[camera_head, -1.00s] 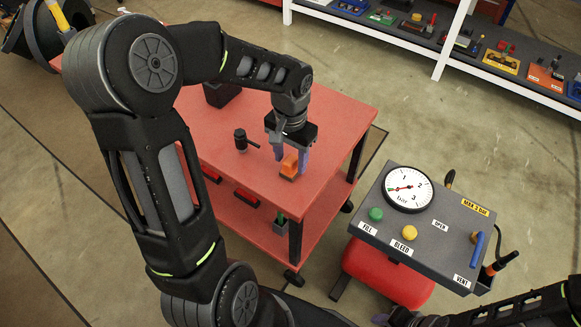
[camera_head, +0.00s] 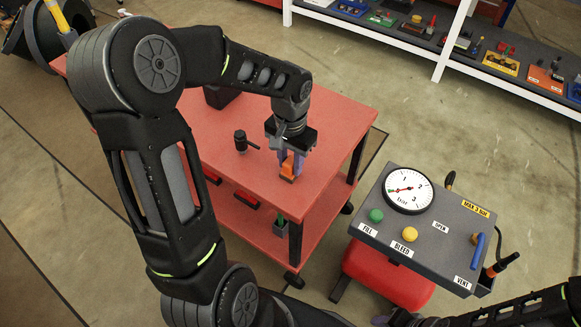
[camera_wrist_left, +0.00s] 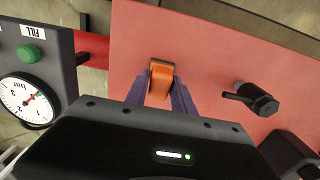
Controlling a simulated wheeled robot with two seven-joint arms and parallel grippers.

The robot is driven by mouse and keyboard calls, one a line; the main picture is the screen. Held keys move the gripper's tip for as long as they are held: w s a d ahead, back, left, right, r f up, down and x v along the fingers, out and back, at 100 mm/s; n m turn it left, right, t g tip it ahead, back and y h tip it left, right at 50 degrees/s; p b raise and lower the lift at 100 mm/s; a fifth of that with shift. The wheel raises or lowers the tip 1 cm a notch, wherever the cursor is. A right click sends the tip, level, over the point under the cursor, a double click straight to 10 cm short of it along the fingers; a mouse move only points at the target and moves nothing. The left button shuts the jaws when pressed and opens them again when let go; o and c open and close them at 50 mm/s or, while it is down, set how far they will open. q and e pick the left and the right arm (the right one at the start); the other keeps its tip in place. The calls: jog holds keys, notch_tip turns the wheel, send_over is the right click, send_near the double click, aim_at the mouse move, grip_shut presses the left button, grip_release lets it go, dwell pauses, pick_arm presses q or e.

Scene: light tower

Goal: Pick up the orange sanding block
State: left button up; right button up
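The orange sanding block (camera_head: 287,169) is at the right part of the red cart top (camera_head: 330,112), orange with a darker base. My left gripper (camera_head: 291,163) points down over it, with its two purple fingers closed against the block's sides. In the left wrist view the block (camera_wrist_left: 161,80) sits between the fingertips (camera_wrist_left: 160,92), with no clear gap. The block appears to be at the cart top; I see no clear lift. My right arm enters at the bottom right, and its gripper (camera_head: 405,318) is cut off at the lower edge, so its opening is unclear.
A black tool with a side handle (camera_head: 241,141) stands left of the block. A grey gauge panel (camera_head: 425,228) with knobs and a dial is at the right, above a red tank (camera_head: 385,277). A shelf of parts (camera_head: 440,38) runs along the back. The cart top around the block is mostly clear.

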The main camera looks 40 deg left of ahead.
aim_at(290, 160)
pick_arm(q)
grip_shut()
dwell(0.3)
notch_tip(290, 160, up, 10)
jog(key=shift+r+p, duration=0.1)
jog(key=shift+p, duration=0.8)
